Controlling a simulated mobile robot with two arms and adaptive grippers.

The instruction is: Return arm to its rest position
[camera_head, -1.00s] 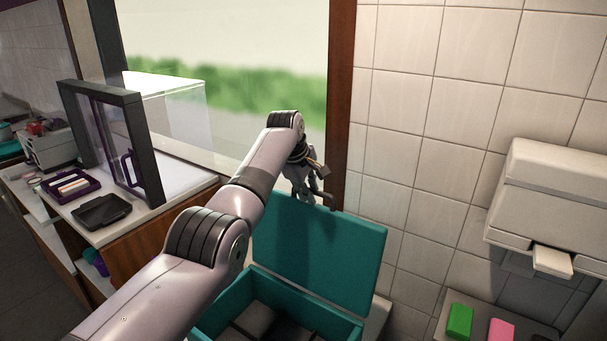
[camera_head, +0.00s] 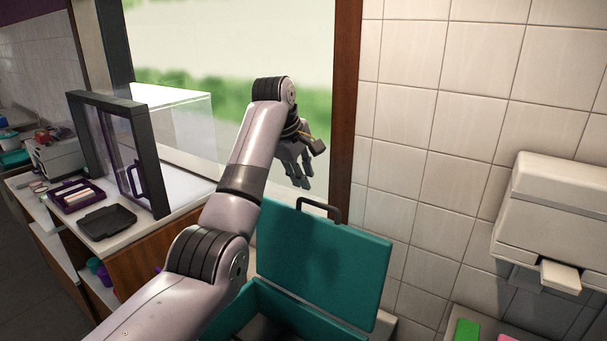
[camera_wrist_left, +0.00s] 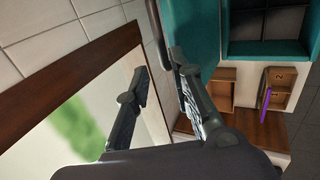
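My left arm reaches in from the lower left of the head view. Its gripper (camera_head: 306,176) hangs in the air in front of the window, above and just left of the raised lid of a teal box (camera_head: 330,262). In the left wrist view the two fingers of this gripper (camera_wrist_left: 160,95) stand apart with nothing between them. The teal box (camera_wrist_left: 198,30) and the dark handle on its lid show beyond the fingers there. My right gripper is in neither view.
A tiled wall and a white dispenser (camera_head: 550,225) stand at the right. Green (camera_head: 466,331) and pink blocks lie at the lower right. A counter at the left holds a black tray (camera_head: 106,221), a purple tray (camera_head: 80,195) and a glass case. A brown window frame (camera_head: 345,110) stands behind the gripper.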

